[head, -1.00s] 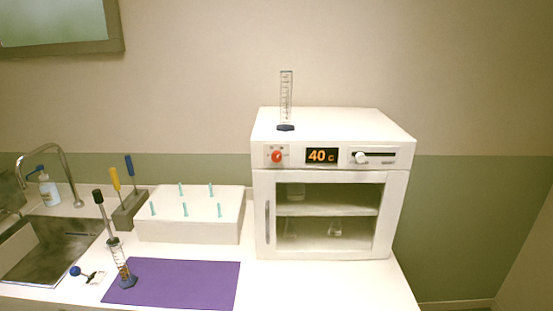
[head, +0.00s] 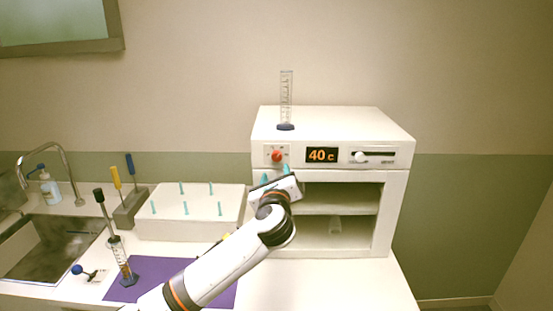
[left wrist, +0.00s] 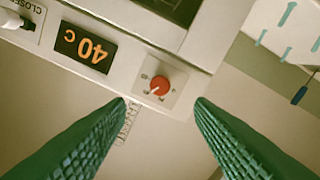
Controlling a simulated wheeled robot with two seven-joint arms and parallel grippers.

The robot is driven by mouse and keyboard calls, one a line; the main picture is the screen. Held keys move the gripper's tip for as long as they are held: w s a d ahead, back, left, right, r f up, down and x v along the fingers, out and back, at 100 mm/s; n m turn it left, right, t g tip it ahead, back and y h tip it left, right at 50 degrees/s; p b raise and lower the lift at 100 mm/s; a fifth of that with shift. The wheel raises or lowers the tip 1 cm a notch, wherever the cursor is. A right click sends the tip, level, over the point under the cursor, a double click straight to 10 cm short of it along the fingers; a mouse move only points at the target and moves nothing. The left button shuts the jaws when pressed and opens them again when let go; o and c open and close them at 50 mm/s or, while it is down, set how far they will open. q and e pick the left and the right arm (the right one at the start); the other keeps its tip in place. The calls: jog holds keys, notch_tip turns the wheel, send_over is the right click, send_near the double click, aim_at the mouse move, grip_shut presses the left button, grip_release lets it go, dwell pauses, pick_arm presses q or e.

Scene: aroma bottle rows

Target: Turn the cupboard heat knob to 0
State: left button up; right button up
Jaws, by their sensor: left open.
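The orange-red heat knob (head: 277,156) sits at the left of the white cupboard's top panel (head: 334,158), beside a display (head: 322,155) reading 40 C. In the left wrist view, which is upside down, the knob (left wrist: 159,86) shows a pale pointer mark, and small dial marks surround it. My left gripper (head: 275,174) is open and empty, just below the knob in the head view. In the wrist view its green ridged fingertips (left wrist: 163,101) straddle the knob's position, without visible contact. My right gripper is in neither current view.
A graduated cylinder (head: 286,100) stands on the cupboard top above the knob. A slider (head: 360,156) is right of the display. A white peg box (head: 190,213), purple mat (head: 150,270) and sink (head: 50,248) lie left. My left arm hides part of the cupboard front.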

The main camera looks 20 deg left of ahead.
aim_at(277, 158)
pick_arm(q)
jog(key=p+x, duration=0.2)
jog(key=x, duration=0.7)
jog(key=shift+f, duration=0.1)
jog(key=c, duration=1)
